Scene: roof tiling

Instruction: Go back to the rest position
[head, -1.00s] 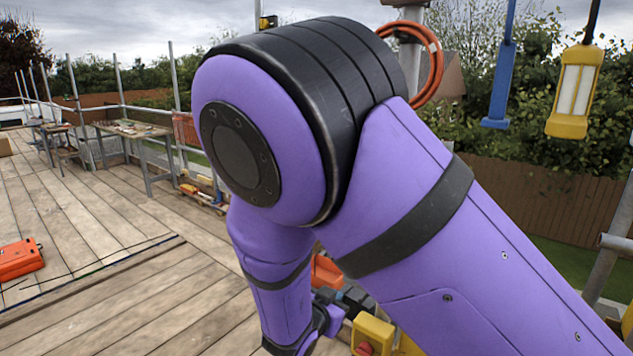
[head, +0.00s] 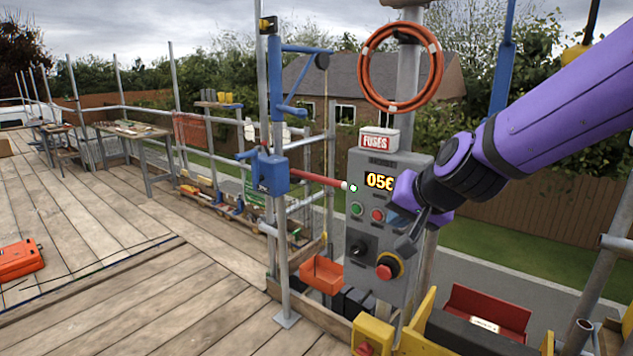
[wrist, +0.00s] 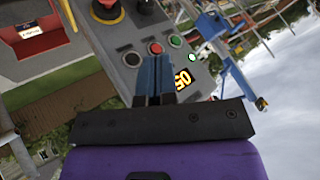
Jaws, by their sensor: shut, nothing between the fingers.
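My gripper (head: 412,232) is at the right of the head view, in front of the grey control panel (head: 365,172). In the wrist view its two fingers (wrist: 154,75) are together, with nothing held between them. The panel carries a lit display, green and red buttons, a black knob and a red emergency button (head: 388,266). My arm and gripper hide the right part of the display. In the wrist view the panel appears rotated, with its red button (wrist: 156,48) just beyond the fingertips. I cannot tell whether the fingers touch the panel.
A blue hoist post (head: 274,90) stands left of the panel. A coiled orange hose (head: 400,68) hangs above it, and a "FUSES" box (head: 379,140) tops it. A red bin (head: 486,310) and yellow parts stand below right. The plank deck (head: 150,250) at left is mostly clear.

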